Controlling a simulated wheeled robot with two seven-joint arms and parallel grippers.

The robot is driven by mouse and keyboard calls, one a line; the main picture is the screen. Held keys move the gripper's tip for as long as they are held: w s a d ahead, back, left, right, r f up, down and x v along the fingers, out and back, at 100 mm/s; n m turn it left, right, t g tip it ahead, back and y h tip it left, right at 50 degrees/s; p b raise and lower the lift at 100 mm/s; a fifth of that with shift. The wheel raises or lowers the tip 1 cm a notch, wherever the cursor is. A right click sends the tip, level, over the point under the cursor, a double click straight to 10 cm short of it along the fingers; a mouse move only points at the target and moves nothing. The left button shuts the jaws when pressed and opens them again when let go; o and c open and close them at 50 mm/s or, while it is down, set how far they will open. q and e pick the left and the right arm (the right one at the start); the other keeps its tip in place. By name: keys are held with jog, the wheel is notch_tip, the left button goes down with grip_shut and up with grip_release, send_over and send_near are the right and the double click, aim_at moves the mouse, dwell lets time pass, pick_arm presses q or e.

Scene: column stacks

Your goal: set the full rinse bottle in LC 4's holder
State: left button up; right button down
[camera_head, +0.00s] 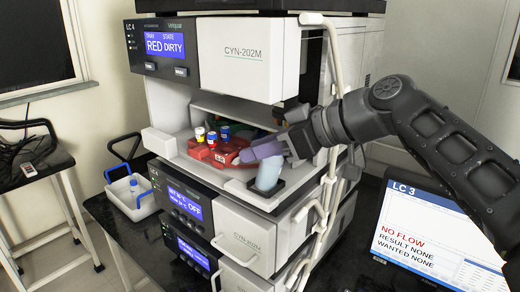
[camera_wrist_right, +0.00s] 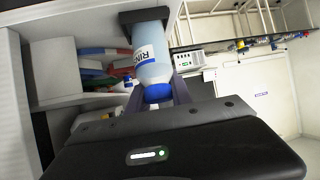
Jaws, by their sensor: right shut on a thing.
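The rinse bottle (camera_head: 268,174) is pale blue. In the right wrist view the bottle (camera_wrist_right: 152,66) shows a blue cap and a label reading "RIN". My right gripper (camera_head: 268,151) is shut on its upper part, with purple fingers (camera_wrist_right: 180,92) beside the neck. The bottle is upright in the head view, its base at a black holder (camera_head: 268,203) on the right front of the LC 4 stack's (camera_head: 252,60) open shelf. In the wrist view the base meets the dark holder (camera_wrist_right: 126,18); I cannot tell whether it is fully seated. My left gripper is out of view.
A red tray (camera_head: 226,156) with several small capped vials sits left of the bottle on the shelf. Pale tubing runs down the stack's right side. A white caddy (camera_head: 124,200) with a blue handle stands at left. The LC 3 screen (camera_head: 425,235) is at right.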

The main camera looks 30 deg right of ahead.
jog(key=shift+f+b, duration=0.15)
jog(key=shift+b, duration=0.25)
dwell(0.9)
jog(key=c, duration=1.1)
grip_release()
jog(key=shift+o, duration=0.2)
jog(key=v, duration=0.8)
jog(key=shift+b, duration=0.35)
